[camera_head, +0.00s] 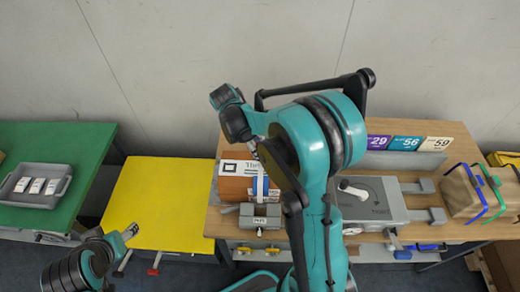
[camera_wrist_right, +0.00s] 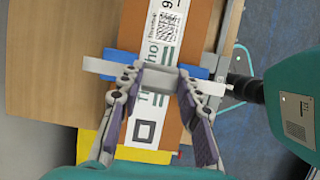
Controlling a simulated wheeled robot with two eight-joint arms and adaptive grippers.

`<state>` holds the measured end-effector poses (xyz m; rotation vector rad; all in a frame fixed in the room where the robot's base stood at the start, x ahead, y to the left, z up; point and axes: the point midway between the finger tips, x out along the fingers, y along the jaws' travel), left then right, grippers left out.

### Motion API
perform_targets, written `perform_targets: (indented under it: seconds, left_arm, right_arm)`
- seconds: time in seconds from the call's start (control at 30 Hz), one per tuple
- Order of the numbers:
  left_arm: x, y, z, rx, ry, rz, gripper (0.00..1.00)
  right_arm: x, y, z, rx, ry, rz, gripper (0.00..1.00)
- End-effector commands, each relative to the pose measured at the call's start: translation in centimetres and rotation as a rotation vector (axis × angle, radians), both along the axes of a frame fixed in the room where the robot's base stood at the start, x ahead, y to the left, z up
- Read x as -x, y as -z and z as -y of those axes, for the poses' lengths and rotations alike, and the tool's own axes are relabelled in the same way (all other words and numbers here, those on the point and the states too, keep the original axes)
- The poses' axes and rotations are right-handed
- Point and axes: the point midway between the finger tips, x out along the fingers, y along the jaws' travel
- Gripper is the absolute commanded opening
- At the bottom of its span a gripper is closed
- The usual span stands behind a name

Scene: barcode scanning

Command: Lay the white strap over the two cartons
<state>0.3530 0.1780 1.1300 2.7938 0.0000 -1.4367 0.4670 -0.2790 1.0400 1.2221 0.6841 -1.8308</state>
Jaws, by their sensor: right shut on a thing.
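An orange-brown carton (camera_head: 232,188) with a white printed label stands at the left end of the wooden table. Its labelled top (camera_wrist_right: 150,100) lies below my right gripper in the right wrist view. My right gripper (camera_wrist_right: 163,75) is shut on a short pale strap (camera_wrist_right: 100,68) that lies crosswise over the label. Blue pieces (camera_wrist_right: 196,73) show beside the strap; I cannot tell whether it touches the carton. In the head view, brown cartons (camera_head: 462,192) with blue and green bands stand at the right end. My left gripper (camera_head: 130,231) is apart, at lower left; its jaws are unclear.
A grey labelled device (camera_head: 260,218) stands in front of the carton. A grey machine with a lever (camera_head: 385,202) stands mid-table, with number cards (camera_head: 407,143) behind. A bare yellow table (camera_head: 158,200) is left of it. A green table holds a grey tray (camera_head: 20,199).

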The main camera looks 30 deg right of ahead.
Motion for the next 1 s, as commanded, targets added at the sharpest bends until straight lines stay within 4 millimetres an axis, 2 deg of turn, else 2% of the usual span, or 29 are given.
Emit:
perform_targets:
  seconds: [0.1,0.6,1.0]
  left_arm:
    - [0.0,1.0,0.0,0.000,0.000,0.000,0.58]
    - [0.0,3.9,0.0,0.000,0.000,0.000,0.58]
    - [0.0,4.6,0.0,0.000,0.000,0.000,0.58]
  right_arm:
    - [0.0,1.2,0.0,0.000,0.000,0.000,0.00]
    - [0.0,4.7,0.0,0.000,0.000,0.000,0.00]
    - [0.0,5.5,0.0,0.000,0.000,0.000,0.00]
